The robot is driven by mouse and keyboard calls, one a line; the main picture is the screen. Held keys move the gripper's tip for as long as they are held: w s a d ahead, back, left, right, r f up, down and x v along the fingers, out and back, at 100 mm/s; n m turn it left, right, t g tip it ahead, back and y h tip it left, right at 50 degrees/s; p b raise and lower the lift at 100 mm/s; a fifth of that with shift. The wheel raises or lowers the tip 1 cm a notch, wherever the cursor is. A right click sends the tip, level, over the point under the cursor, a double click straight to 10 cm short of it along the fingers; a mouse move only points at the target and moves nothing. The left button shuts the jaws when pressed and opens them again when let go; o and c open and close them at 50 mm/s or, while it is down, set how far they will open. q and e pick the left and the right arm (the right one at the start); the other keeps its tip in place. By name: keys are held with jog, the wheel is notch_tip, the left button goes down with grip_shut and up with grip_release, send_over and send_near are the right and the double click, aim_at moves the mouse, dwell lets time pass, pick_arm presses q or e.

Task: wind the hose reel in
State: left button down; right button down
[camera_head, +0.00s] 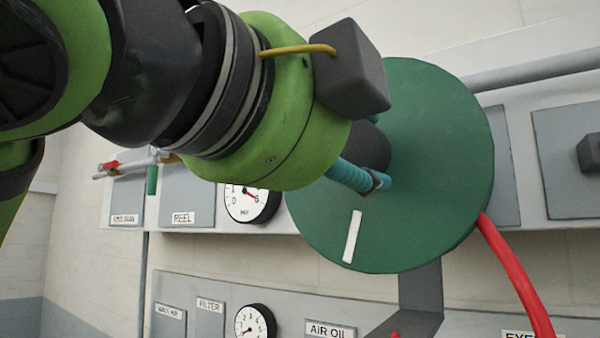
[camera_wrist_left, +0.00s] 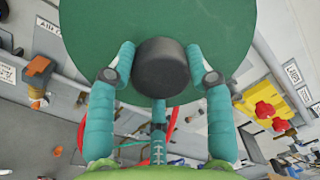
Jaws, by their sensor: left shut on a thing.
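The hose reel shows in the head view as a large dark green disc (camera_head: 435,150) with a white stripe (camera_head: 352,237) on its lower left face. Its dark round knob (camera_head: 368,146) stands out from the face, partly hidden behind my left arm. The red hose (camera_head: 515,278) hangs from the disc's right side. My left gripper (camera_head: 377,181) is at the knob, its teal fingers mostly hidden by the wrist. In the left wrist view, the teal fingers (camera_wrist_left: 160,77) are shut on the knob (camera_wrist_left: 161,62), one on each side, with the disc (camera_wrist_left: 165,18) behind.
Wall panels with a gauge (camera_head: 251,203) and a REEL label (camera_head: 184,217) are behind my arm. A lower panel carries another gauge (camera_head: 255,323). A grey bracket (camera_head: 420,290) is below the disc, and a grey pipe (camera_head: 535,72) runs at the upper right.

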pick_arm(q)
jog(key=m, duration=0.5)
jog(key=m+p, duration=0.1)
jog(key=m, duration=0.5)
jog(key=shift+a+r+m, duration=0.1)
jog(key=shift+r+m, duration=0.1)
jog(key=shift+m, duration=0.1)
dwell(0.4)
jog(key=c, duration=0.6)
grip_release()
jog(key=shift+w, duration=0.1)
jog(key=shift+o, duration=0.6)
jog(key=shift+w+d+f, duration=0.2)
jog(key=shift+d, duration=0.1)
jog(key=v, duration=1.2)
jog(key=shift+w+a+r, duration=0.1)
jog(key=shift+r, duration=0.05)
